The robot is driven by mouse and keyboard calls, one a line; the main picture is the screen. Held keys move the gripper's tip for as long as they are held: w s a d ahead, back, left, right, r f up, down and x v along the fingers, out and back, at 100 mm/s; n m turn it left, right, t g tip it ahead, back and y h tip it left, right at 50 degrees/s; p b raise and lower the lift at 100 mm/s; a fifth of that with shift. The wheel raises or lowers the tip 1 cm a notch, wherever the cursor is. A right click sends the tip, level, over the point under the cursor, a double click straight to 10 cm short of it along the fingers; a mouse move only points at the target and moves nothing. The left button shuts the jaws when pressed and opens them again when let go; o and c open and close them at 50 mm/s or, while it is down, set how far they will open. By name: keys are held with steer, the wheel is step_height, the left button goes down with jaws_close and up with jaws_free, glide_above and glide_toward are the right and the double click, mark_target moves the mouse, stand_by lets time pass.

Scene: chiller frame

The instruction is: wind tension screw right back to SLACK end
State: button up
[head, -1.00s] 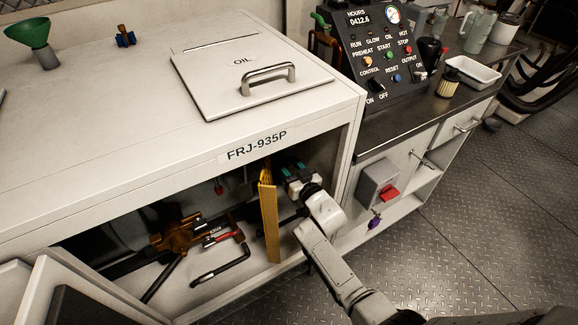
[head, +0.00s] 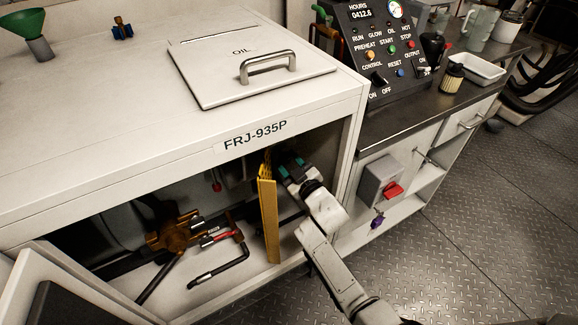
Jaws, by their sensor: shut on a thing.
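My gripper (head: 291,168), with teal finger pads, reaches into the open bay under the white cabinet marked FRJ-935P (head: 255,135). It is just right of an upright yellow plate (head: 268,220). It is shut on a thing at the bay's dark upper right. That thing is hidden by the fingers and shadow, so I cannot make out the tension screw or any SLACK marking.
A brass-coloured fitting (head: 175,236), a red-handled part (head: 219,238) and a bent black pipe (head: 225,268) lie left of the yellow plate. An open door (head: 30,280) stands at lower left. A grey box with a red switch (head: 392,190) is right of my arm.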

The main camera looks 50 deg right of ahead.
steer(key=shift+a+n+b, duration=0.1)
steer(key=shift+n+b, duration=0.45)
steer(key=shift+n, duration=0.85)
steer(key=o, duration=1)
steer(key=shift+s, duration=0.1)
steer(key=v, duration=1)
steer(key=shift+s+a, duration=0.1)
steer(key=shift+s, duration=0.2)
steer(key=shift+o, duration=0.2)
